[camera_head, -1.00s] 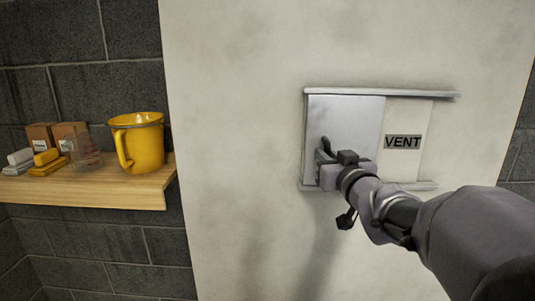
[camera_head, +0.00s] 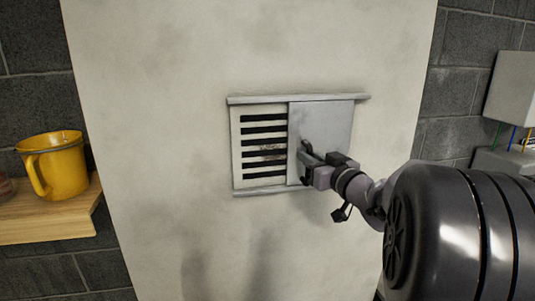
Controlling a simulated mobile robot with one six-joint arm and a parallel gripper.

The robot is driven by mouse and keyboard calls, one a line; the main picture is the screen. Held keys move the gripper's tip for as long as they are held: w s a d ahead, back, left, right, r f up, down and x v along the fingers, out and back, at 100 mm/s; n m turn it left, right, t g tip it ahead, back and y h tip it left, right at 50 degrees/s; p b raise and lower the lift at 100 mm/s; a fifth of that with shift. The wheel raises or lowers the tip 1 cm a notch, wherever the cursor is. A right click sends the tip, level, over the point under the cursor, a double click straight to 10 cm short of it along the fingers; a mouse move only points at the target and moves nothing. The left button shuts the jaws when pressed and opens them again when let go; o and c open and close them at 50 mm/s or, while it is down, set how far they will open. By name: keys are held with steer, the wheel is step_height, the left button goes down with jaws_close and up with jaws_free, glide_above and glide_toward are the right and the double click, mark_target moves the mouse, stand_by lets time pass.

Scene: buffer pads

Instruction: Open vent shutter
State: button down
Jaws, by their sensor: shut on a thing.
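The vent shutter (camera_head: 323,123) is a smooth grey metal plate held between a top rail (camera_head: 300,98) and a bottom rail (camera_head: 262,191) on a pale wall panel. It stands at the right side of the rails. To its left the slotted vent grille (camera_head: 262,143) is uncovered, with several dark horizontal slots and a brownish stain. My gripper (camera_head: 309,160) is at the shutter's lower left part, shut on the shutter's handle (camera_head: 306,147). The fingers hide most of the handle. The VENT label is out of sight.
A yellow mug (camera_head: 55,167) stands on a wooden shelf (camera_head: 50,220) at the left. Grey boxes (camera_head: 512,88) with coloured wires are on the brick wall at the right. The pale panel (camera_head: 170,120) around the vent is clear.

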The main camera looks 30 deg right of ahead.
steer(key=shift+s+d+r, duration=0.1)
steer(key=shift+d+r, duration=0.05)
steer(key=shift+d, duration=0.25)
steer(key=c, duration=1.4)
jaws_free()
steer(key=s+a+b, duration=0.1)
steer(key=s+b, duration=0.1)
steer(key=s, duration=1.5)
steer(key=shift+s+a, duration=0.15)
steer(key=shift+a, duration=0.1)
